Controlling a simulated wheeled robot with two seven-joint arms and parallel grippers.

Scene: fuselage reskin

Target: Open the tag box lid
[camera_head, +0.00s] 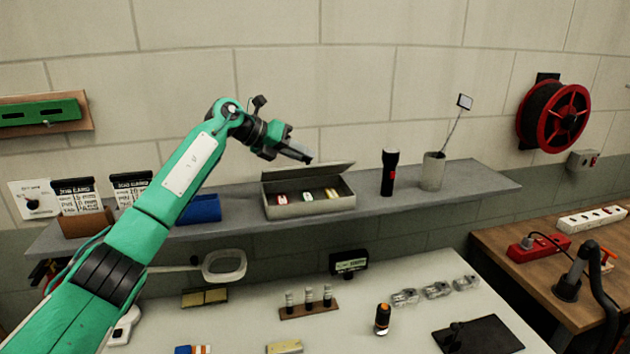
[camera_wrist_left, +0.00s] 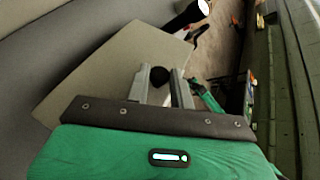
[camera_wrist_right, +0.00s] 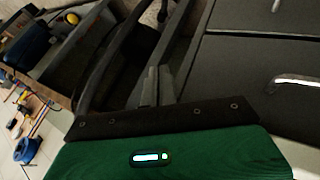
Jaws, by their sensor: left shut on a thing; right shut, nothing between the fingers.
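The tag box (camera_head: 310,208) is a grey metal box on the wall shelf. Its lid (camera_head: 312,171) is tilted up, so small red, green-white and yellow tags (camera_head: 307,196) show inside. My left gripper (camera_head: 305,157) is at the lid's upper edge. In the left wrist view, the left fingers (camera_wrist_left: 163,78) are shut on a dark round knob (camera_wrist_left: 159,76), with the beige lid panel (camera_wrist_left: 105,72) beside them. My right gripper (camera_wrist_right: 157,85) is shut and empty, seen only in its own wrist view, away from the box.
A black flashlight (camera_head: 389,172) and a grey cup (camera_head: 433,172) with an inspection mirror stand right of the box on the shelf. A blue bin (camera_head: 203,209) is left of it. The white bench (camera_head: 370,325) below holds several small parts.

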